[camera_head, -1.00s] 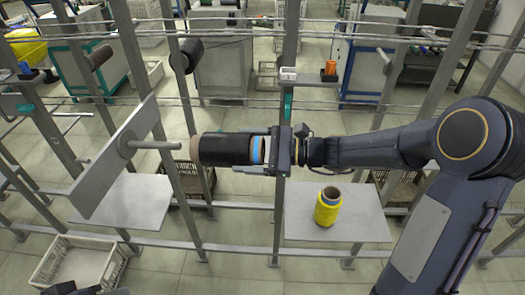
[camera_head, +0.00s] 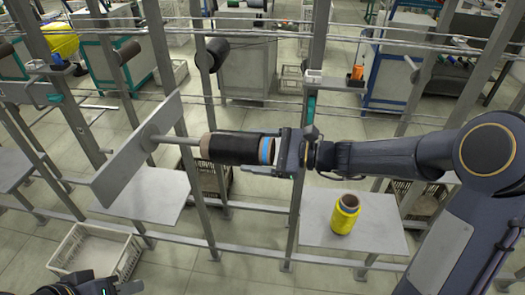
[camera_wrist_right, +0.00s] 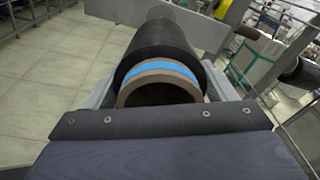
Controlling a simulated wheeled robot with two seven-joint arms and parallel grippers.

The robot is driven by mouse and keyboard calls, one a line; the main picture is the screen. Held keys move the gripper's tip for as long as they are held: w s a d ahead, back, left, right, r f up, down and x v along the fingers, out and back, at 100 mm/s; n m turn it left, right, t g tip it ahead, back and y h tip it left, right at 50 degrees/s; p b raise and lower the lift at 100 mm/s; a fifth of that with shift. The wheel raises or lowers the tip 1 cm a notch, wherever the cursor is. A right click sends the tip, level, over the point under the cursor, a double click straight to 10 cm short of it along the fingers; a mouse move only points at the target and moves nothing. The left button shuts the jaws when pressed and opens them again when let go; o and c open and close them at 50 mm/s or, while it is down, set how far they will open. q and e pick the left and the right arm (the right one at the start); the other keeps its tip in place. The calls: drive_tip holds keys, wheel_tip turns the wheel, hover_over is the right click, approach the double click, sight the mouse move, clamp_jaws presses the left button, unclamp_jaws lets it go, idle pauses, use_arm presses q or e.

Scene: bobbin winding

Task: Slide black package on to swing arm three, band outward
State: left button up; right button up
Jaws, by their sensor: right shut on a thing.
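The black package (camera_head: 236,149) has a blue band at its right end, away from the swing arm plate (camera_head: 135,150). My right gripper (camera_head: 276,152) is shut on the package's banded end and holds it roughly level. The plate's peg (camera_head: 176,139) points right, and its end meets the package's left end; I cannot tell how far it is inside. In the right wrist view the package (camera_wrist_right: 160,50) shows its brown core and blue band facing the gripper. My left gripper (camera_head: 95,287) is partly visible at the bottom left; its jaws are unclear.
A yellow package (camera_head: 345,213) stands on a grey shelf (camera_head: 385,238) below my right arm. A white crate (camera_head: 112,262) is on the floor at the lower left. Metal posts (camera_head: 296,215) and rails stand behind. Another dark package (camera_head: 217,53) sits further back.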

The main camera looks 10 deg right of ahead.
drive_tip(key=b, duration=0.1)
approach(199, 146)
drive_tip(key=shift+w+d+f, duration=0.15)
drive_tip(key=shift+w, duration=0.3)
drive_tip(key=shift+b+x, duration=1.1)
drive_tip(key=shift+x, duration=1.5)
drive_tip(key=shift+w+a, duration=0.15)
drive_tip(key=shift+a, duration=0.2)
drive_tip(key=shift+b+x, duration=0.65)
drive_tip(key=shift+x, duration=1.55)
drive_tip(key=shift+f+b, duration=0.5)
drive_tip(key=shift+b, duration=0.05)
drive_tip(key=o, duration=1.1)
